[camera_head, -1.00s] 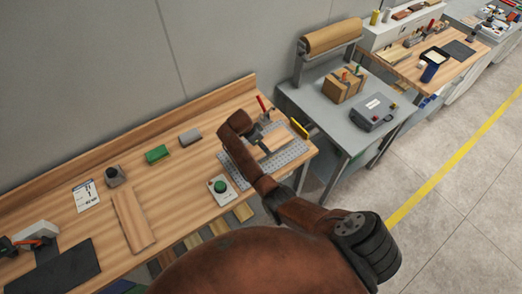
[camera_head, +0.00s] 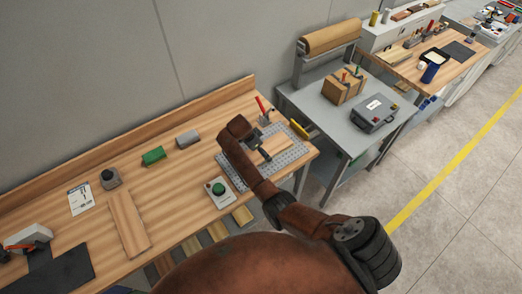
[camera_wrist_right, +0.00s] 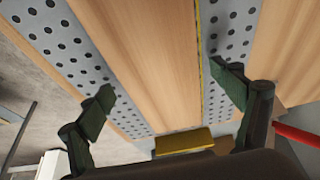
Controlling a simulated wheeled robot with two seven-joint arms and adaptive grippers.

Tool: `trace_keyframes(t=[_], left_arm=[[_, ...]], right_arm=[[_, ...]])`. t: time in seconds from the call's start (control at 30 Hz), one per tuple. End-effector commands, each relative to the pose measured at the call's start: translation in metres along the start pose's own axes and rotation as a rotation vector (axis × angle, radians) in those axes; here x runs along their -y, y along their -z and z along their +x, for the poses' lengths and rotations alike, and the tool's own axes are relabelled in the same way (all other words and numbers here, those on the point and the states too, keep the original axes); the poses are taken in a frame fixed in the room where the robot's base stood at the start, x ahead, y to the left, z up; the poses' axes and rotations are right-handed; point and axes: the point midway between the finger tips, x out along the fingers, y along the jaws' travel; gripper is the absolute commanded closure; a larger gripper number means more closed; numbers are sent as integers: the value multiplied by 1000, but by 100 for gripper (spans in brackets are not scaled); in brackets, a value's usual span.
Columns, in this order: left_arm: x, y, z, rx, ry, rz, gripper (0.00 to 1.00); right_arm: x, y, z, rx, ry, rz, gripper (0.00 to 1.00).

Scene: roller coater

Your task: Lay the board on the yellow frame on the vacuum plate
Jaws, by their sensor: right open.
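A light wooden board (camera_wrist_right: 150,50) lies over the grey perforated vacuum plate (camera_wrist_right: 65,45) in the right wrist view. A thin yellow strip, seemingly the frame (camera_wrist_right: 200,65), shows along its right edge; the rest of the frame is hidden. In the head view the board (camera_head: 276,145) is on the plate (camera_head: 294,152), partly behind my arm. My right gripper (camera_wrist_right: 165,85) is open, its fingers apart on either side of the board. I cannot tell whether they touch it. In the head view it (camera_head: 263,149) is small and dark. My left gripper is not in view.
A yellow block (camera_wrist_right: 183,140) stands at the plate's edge, with a red handle (camera_head: 261,104) behind the plate. A green-button box (camera_head: 218,190) is left of the plate. Another plank (camera_head: 129,222) lies on the bench. A grey table (camera_head: 330,115) stands to the right.

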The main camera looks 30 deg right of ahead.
Motion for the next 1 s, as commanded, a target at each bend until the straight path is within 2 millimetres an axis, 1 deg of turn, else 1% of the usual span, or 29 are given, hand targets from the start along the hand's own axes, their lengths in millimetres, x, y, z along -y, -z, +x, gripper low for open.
trace_keyframes(t=[0.2, 0.33, 0.47, 0.7, 0.83, 1.0], left_arm=[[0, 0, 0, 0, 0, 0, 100], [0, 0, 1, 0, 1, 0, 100], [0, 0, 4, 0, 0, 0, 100], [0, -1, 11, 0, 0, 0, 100], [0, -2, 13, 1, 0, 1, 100], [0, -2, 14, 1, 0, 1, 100]], right_arm=[[0, 1, -2, 0, 1, 0, 14], [1, 0, -14, 1, 4, 0, 14], [2, 0, -37, 1, 6, 1, 14], [2, 0, -88, 2, 5, 0, 14], [1, 0, -108, 2, 3, 1, 14], [0, 1, -121, 0, 0, 0, 14]])
